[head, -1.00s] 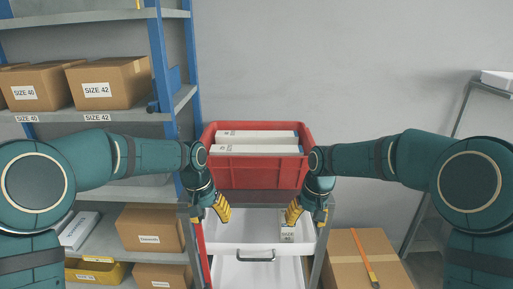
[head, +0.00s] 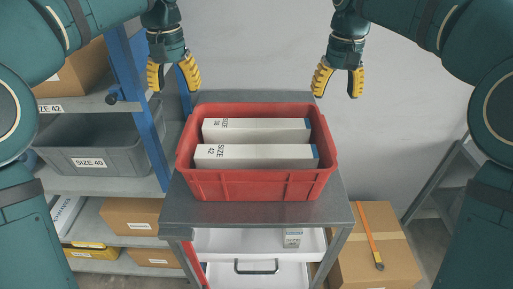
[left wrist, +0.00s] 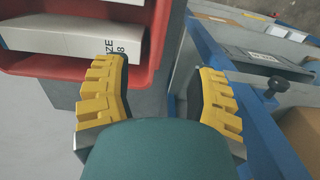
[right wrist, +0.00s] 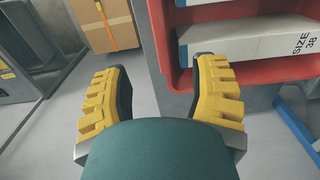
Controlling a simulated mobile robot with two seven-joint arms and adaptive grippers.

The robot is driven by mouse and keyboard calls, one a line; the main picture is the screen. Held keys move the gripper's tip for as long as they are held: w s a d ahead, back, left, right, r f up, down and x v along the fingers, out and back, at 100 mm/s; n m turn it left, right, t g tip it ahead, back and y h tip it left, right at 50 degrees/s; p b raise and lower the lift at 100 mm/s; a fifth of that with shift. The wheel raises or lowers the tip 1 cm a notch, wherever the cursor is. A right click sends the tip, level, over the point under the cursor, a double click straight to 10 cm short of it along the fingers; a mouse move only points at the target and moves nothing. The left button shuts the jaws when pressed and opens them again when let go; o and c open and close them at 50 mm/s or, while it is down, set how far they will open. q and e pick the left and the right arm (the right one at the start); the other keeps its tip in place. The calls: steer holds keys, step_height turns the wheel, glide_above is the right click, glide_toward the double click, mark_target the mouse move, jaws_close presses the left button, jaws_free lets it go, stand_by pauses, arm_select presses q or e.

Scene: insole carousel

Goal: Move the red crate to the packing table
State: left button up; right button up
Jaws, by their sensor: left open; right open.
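The red crate (head: 256,186) stands upright on the grey top of a small drawer cart (head: 256,212). Two white boxes with size labels (head: 256,130) lie in it side by side. My left gripper (head: 174,84) is open and empty, above and beyond the crate's left back corner. My right gripper (head: 337,84) is open and empty, above and beyond its right back corner. Neither touches the crate. The crate's rim also shows in the left wrist view (left wrist: 147,62) and the right wrist view (right wrist: 262,84). I cannot make out a packing table.
A blue-framed shelf (head: 140,120) with a grey bin (head: 95,145) and cardboard boxes stands close on the left.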

mark_target(187, 131)
arm_select(q)
step_height(187, 131, down, 14)
steer(key=shift+r, duration=0.1)
arm_select(e)
step_height(187, 131, down, 14)
arm_select(q)
jaws_close()
arm_select(e)
jaws_close()
